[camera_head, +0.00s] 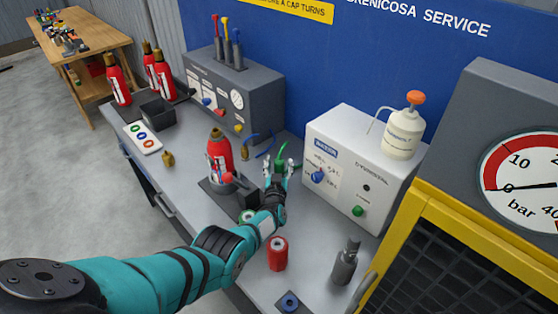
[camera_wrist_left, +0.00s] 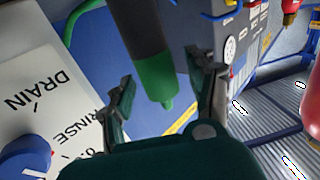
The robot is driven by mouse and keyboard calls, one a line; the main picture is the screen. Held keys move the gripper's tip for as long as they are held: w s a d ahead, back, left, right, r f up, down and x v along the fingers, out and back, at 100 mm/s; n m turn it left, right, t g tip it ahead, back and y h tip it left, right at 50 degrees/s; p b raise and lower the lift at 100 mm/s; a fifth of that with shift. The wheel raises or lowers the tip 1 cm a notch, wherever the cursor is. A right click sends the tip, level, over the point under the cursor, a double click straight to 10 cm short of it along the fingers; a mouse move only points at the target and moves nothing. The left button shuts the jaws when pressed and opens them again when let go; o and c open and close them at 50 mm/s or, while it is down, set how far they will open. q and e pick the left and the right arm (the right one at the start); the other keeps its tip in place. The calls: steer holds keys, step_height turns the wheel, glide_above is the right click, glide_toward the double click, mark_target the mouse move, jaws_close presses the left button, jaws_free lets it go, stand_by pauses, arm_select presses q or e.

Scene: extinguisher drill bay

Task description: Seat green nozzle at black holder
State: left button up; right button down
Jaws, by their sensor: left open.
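My left gripper (camera_head: 278,168) is open above the bench, beside the white console. In the left wrist view its two fingers (camera_wrist_left: 165,100) stand apart, on either side of the green nozzle (camera_wrist_left: 155,80). The nozzle is a green tapered tip below a dark grey cylindrical part (camera_wrist_left: 138,25). I cannot tell whether that dark part is the black holder or the nozzle's own body. In the head view only a little green (camera_head: 282,150) shows near the fingertips. I see no firm contact between fingers and nozzle. My right gripper is not in view.
A red extinguisher (camera_head: 220,152) stands in a dark stand just left of the gripper. The white console (camera_head: 330,160) is close on the right, with a blue knob (camera_head: 318,176).

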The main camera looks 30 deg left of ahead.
arm_select(q)
steer(key=shift+d+r, duration=0.15)
steer(key=shift+r, duration=0.4)
step_height(320, 180, up, 9)
steer(key=shift+f, duration=0.1)
stand_by(0.6)
